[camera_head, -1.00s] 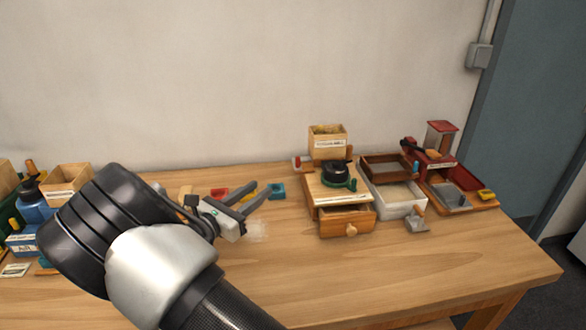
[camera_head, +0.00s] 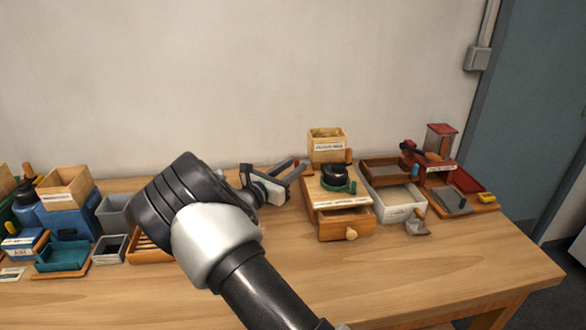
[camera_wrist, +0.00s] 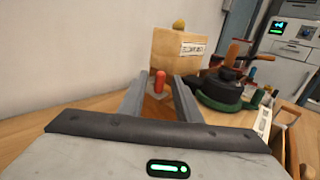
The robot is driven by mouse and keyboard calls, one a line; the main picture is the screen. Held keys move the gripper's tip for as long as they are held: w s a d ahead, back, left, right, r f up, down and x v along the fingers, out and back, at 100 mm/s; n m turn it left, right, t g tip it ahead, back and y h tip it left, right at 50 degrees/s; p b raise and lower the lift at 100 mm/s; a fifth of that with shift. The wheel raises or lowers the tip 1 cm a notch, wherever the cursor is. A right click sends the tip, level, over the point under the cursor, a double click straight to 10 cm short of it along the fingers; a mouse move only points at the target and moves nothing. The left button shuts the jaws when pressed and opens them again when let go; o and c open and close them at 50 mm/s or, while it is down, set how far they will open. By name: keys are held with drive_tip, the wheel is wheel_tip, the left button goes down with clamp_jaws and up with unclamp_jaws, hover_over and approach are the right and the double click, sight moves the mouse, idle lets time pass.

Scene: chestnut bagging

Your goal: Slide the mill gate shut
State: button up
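The mill stands right of centre on the table, with a labelled wooden hopper box (camera_head: 326,150), a dark round grinder (camera_head: 335,176) with a green ring, and a wooden base. A red knob (camera_wrist: 160,82) low at the hopper's left side looks like the gate handle. In the wrist view it shows between my fingers. My gripper (camera_head: 297,170) is open at the mill's left side, its fingertips close to the knob. Whether a finger touches it, I cannot tell. The gate plate itself is not clearly visible.
The mill's drawer (camera_head: 346,224) sticks out at the front. A white bin (camera_head: 399,203) and a red-topped machine (camera_head: 441,140) stand to the right. Several boxes and trays, including a blue box (camera_head: 70,222), fill the left side. The front of the table is clear.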

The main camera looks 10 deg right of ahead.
sight(303, 174)
drive_tip(key=shift+w+d, duration=0.15)
drive_tip(key=shift+w, duration=0.05)
clamp_jaws()
drive_tip(key=shift+d, duration=1.5)
unclamp_jaws()
drive_tip(key=shift+d, duration=0.1)
